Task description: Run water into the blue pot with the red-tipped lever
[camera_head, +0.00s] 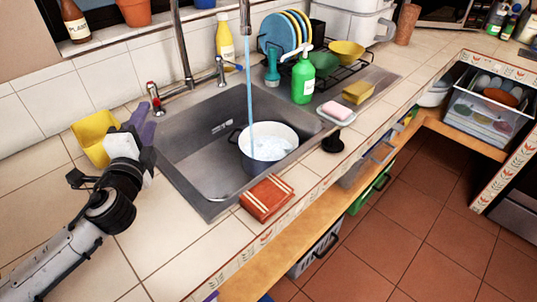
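The blue pot (246,157), dark outside and white inside, stands upright in the sink (190,150). A stream of water (250,95) falls from the spout (245,22) into it, and bubbling water (270,148) shows inside. The red-tipped lever (153,92) stands at the sink's back left. My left gripper (143,120), with purple fingers, is left of the sink, in front of the lever and apart from it. Its finger gap is unclear. Only a small purple piece at the bottom edge, perhaps my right gripper (211,297), shows.
A yellow container (93,136) sits close behind my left gripper. A second tap handle (221,70) stands right of the lever. A folded red cloth (266,197) lies at the sink's front edge.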

